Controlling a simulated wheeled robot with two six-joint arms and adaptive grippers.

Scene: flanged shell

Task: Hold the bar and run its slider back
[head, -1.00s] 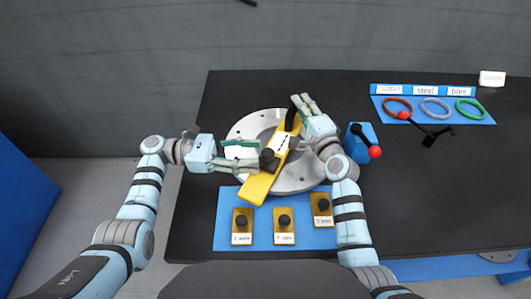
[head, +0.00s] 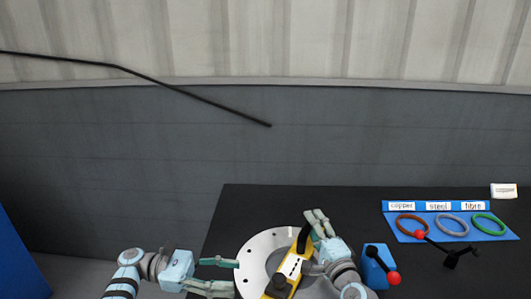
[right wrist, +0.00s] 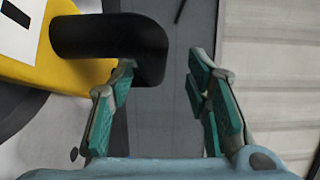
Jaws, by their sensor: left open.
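The yellow bar (head: 291,268) lies slantwise over the round grey flange (head: 256,249). It has a white label, a black handle (head: 304,239) at its far end and a black knob (head: 278,286), apparently the slider, nearer me. Its near end is cut off by the frame. My left gripper (head: 236,277) is open and empty, left of the knob, fingers pointing right. My right gripper (head: 318,222) is beside the far handle. In the right wrist view its fingers (right wrist: 165,100) stand apart, with the black handle (right wrist: 108,40) by the left finger and nothing clasped between them.
A blue block with a red-knobbed lever (head: 376,266) stands right of my right arm. Further right, a blue tray (head: 443,215) holds copper, steel and fibre rings, with a black red-tipped tool (head: 455,257) before it. The black table (head: 300,198) is clear behind the flange.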

